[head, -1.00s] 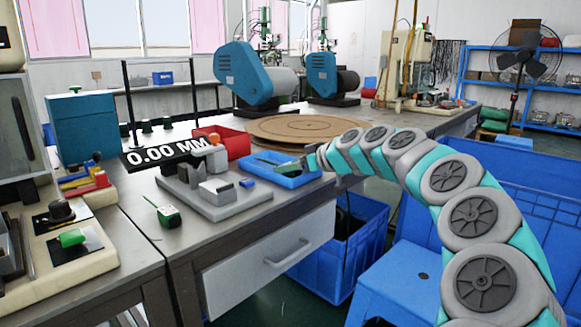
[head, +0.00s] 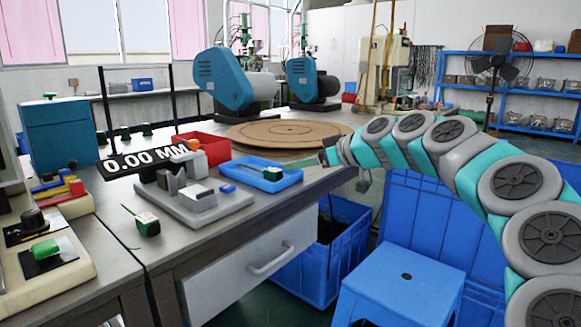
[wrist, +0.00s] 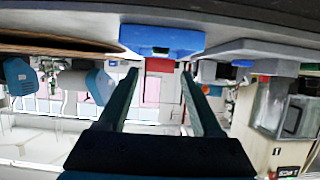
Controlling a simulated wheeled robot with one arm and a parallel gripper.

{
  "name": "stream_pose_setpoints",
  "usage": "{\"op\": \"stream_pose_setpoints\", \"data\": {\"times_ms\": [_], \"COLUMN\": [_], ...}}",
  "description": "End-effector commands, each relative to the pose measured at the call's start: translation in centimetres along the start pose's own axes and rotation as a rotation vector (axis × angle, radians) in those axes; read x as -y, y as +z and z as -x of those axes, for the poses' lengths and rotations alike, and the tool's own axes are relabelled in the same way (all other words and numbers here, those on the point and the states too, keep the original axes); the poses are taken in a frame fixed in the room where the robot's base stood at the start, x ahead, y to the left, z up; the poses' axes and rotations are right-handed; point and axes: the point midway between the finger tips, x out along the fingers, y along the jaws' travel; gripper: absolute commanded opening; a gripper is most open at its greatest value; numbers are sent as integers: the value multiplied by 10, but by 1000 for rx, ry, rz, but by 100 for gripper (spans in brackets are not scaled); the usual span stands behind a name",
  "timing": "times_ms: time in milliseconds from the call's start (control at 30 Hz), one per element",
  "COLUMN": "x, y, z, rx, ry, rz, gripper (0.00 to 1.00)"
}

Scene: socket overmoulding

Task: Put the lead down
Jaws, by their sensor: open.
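The blue tray (head: 243,178) sits on the bench near its right edge. A small green piece (head: 272,173) lies in it, which looks like the lead's end; its cable is too small to make out. My gripper (head: 305,162) is at the tray's right side, past its rim. In the wrist view, my gripper (wrist: 158,74) is open, with its two dark fingers apart and nothing held between them.
A grey fixture (head: 205,213) stands left of the tray, with a red bin (head: 210,147) behind it. A round brown board (head: 290,133) lies at the back. A green-ended tool (head: 147,224) lies front left. A blue stool (head: 405,285) stands on the floor.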

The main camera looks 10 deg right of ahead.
Motion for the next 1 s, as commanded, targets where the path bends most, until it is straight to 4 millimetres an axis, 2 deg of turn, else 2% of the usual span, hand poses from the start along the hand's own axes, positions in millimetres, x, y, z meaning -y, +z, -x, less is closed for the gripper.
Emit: {"op": "stream_pose_setpoints", "data": {"times_ms": [100, 367, 467, 567, 667, 700, 767, 867, 900, 967, 1000], "x": [0, 2, 21, 63, 124, 148, 181, 231, 247, 267, 278], "y": [0, 0, 1, 8, 31, 45, 71, 125, 151, 192, 220], "z": [7, 8, 6, 4, 3, 5, 10, 27, 37, 56, 70], "rx": [0, 3, 26, 91, 209, 267, 362, 544, 623, 742, 824], "ry": [0, -3, -27, -77, -134, -151, -167, -159, -141, -101, -66], "rz": [0, 1, -2, -8, -30, -41, -66, -120, -148, -197, -236], "gripper": [67, 67, 67, 67, 67, 67, 67, 67, 67, 67, 67]}}
